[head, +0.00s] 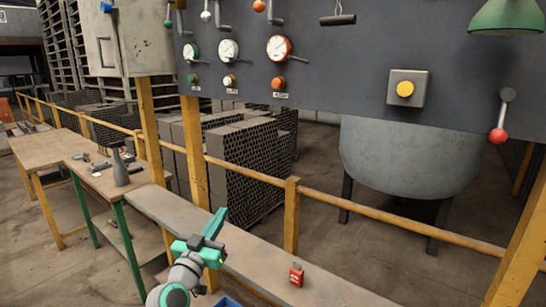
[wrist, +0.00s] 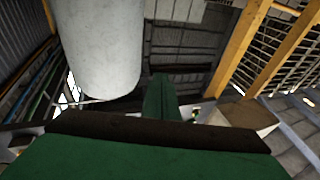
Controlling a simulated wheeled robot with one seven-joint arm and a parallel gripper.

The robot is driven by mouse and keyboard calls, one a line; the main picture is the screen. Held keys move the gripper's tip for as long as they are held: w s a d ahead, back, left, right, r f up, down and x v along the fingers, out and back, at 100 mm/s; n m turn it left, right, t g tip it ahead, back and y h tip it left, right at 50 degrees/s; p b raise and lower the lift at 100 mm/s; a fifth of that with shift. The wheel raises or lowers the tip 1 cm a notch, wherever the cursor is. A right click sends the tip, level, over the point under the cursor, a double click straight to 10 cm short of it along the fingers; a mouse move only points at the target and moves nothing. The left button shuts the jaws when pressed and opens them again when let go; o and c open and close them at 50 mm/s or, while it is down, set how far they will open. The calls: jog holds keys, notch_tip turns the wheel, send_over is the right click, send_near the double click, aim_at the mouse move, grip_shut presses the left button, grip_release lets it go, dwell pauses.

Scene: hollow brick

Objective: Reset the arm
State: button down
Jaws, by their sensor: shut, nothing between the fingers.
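My arm reaches up from the bottom of the head view, and my teal gripper (head: 219,216) is raised at its end. The fingers are together with nothing between them, pointing up and slightly right. The gripper appears in front of the long narrow bench (head: 240,250), left of a small red box (head: 296,275) on that bench. In the wrist view the green gripper (wrist: 163,98) fills the bottom, with a large pale cylinder (wrist: 100,45) beyond it at the upper left.
A yellow railing (head: 350,210) runs behind the bench. A dark control panel (head: 330,70) with gauges, buttons and levers hangs above. A wooden table (head: 50,150) with a grey bottle nearby stands at left. Stacked hollow bricks (head: 245,150) and a grey tank (head: 400,160) lie behind the railing.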

jog(key=s+d+f+n+g+y, duration=0.15)
jog(key=s+f, duration=0.25)
jog(key=f, duration=0.5)
jog(key=s+d+f+n+y, duration=0.1)
jog(key=s+d+f+y, duration=0.1)
jog(key=s+f, duration=0.5)
jog(key=s+d+f+n+g+y, duration=0.1)
jog(key=s+f+n+y, duration=0.1)
jog(key=f, duration=0.9)
jog(key=s+d+f+y, duration=0.1)
jog(key=s+d+f, duration=0.1)
jog(key=s+f, duration=0.5)
jog(key=s+d+f, duration=0.2)
jog(key=s+f, duration=0.1)
jog(key=s, duration=0.7)
jog(key=s+d+r, duration=0.1)
jog(key=s+d, duration=0.1)
jog(key=s, duration=0.6)
jog(key=s+d+r+m+g, duration=0.1)
jog(key=s+d+r, duration=0.1)
jog(key=s, duration=0.7)
jog(key=s+d+r, duration=0.2)
jog(key=s, duration=0.7)
jog(key=shift+d+g, duration=0.25)
jog(key=shift+g, duration=0.1)
